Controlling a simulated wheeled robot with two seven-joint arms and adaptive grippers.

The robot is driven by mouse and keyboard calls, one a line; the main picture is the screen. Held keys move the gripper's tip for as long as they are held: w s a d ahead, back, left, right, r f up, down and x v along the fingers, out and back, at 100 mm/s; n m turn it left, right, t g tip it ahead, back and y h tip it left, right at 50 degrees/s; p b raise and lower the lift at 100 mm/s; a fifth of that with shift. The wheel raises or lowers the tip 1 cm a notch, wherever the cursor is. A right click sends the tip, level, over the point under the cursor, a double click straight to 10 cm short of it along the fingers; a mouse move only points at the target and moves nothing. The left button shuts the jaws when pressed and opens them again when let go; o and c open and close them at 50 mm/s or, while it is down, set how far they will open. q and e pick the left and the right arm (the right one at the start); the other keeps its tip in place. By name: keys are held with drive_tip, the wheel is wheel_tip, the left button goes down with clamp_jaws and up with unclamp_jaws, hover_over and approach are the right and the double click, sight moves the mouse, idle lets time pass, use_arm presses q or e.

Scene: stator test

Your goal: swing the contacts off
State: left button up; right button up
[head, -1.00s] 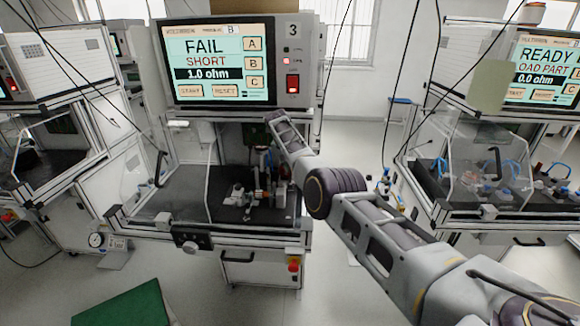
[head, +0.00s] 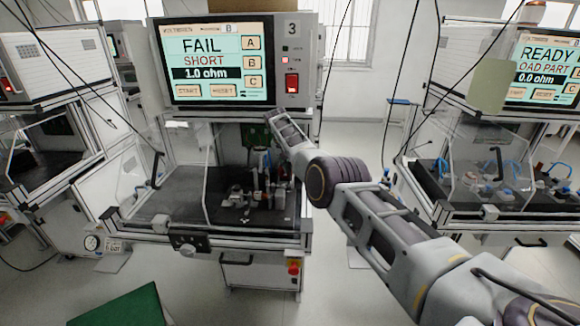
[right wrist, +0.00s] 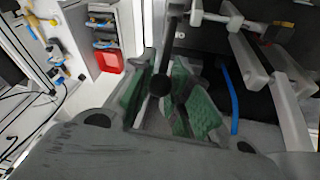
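The test fixture (head: 255,200) with its contacts stands on the dark bed of station 3, partly behind my right arm in the head view. In the right wrist view my right gripper (right wrist: 166,105) has its two green-padded fingers apart. A dark round knob (right wrist: 160,86) on a thin rod lies between the pads in the picture; I cannot tell whether either finger touches it. In the head view my right forearm and wrist reach over the right side of the station, and the fingertips are hard to make out. My left gripper is not in view.
The screen (head: 218,62) of station 3 reads FAIL, SHORT, 1.0 ohm. A clear guard (head: 188,165) stands at the left of the bed. A blue tube (right wrist: 234,98) and pale bars (right wrist: 270,85) lie right of the fingers. Another station (head: 490,190) stands to the right.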

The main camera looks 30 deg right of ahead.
drive_tip(key=o, duration=0.5)
drive_tip(key=shift+f, duration=0.15)
drive_tip(key=shift+c, duration=0.2)
drive_tip(key=shift+r, duration=0.25)
drive_tip(key=v, duration=1.1)
drive_tip(key=shift+r, duration=0.25)
drive_tip(key=shift+s+a+f, duration=0.1)
drive_tip(key=shift+a, duration=0.05)
